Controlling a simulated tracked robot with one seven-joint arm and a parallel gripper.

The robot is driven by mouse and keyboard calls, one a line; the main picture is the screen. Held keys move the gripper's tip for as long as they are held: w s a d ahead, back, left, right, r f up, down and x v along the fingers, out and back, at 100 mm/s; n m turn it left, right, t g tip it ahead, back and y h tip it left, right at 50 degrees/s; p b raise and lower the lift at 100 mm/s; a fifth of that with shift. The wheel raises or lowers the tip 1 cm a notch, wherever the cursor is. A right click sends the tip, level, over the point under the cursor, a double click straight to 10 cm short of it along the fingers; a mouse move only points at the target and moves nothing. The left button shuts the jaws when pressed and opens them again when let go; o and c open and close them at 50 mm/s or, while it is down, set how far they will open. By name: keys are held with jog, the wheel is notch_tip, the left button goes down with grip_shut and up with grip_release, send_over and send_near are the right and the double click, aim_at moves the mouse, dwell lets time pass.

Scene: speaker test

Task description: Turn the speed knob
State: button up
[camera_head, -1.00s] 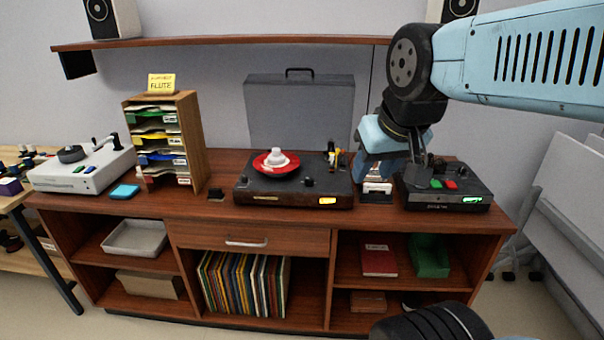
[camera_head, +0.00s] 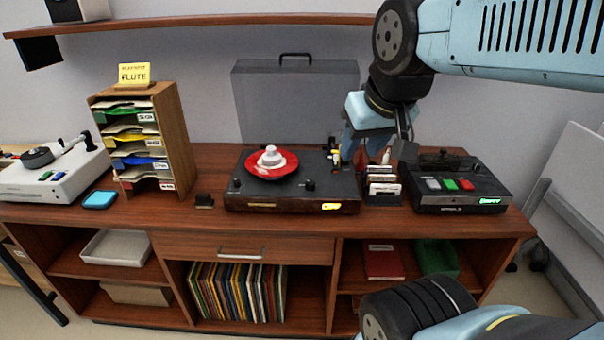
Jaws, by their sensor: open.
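The dark record player (camera_head: 330,200) stands on the wooden cabinet, with a red record (camera_head: 271,165) and a pale centre piece on it. A small black knob (camera_head: 310,185) sits on its top near the front right. Another black knob (camera_head: 236,184) sits at its front left corner. I cannot read which one is the speed knob. My gripper (camera_head: 378,150) is open and empty, pointing down above the gap between the record player and the black deck. It is to the right of and above both knobs, apart from them. It partly hides the player's back right corner.
A black deck (camera_head: 460,200) with coloured buttons stands at the right. A small card holder (camera_head: 383,190) sits below my gripper. A wooden sorter (camera_head: 180,140) and a white player (camera_head: 60,180) stand at the left. The cabinet top (camera_head: 300,223) is clear in front.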

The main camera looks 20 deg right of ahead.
jog(key=o, duration=0.3)
jog(key=shift+w, duration=0.25)
jog(key=w+n+g, duration=0.1)
jog(key=w+n, duration=0.2)
jog(key=w, duration=0.5)
jog(key=shift+w+g, duration=0.2)
jog(key=shift+g, duration=0.2)
jog(key=n+g, duration=0.4)
jog(key=n, duration=0.4)
send_over(310, 182)
notch_tip(310, 182, down, 13)
notch_tip(310, 182, down, 13)
jog(key=shift+f, duration=0.15)
jog(key=shift+w+d, duration=0.1)
jog(key=c, duration=1.1)
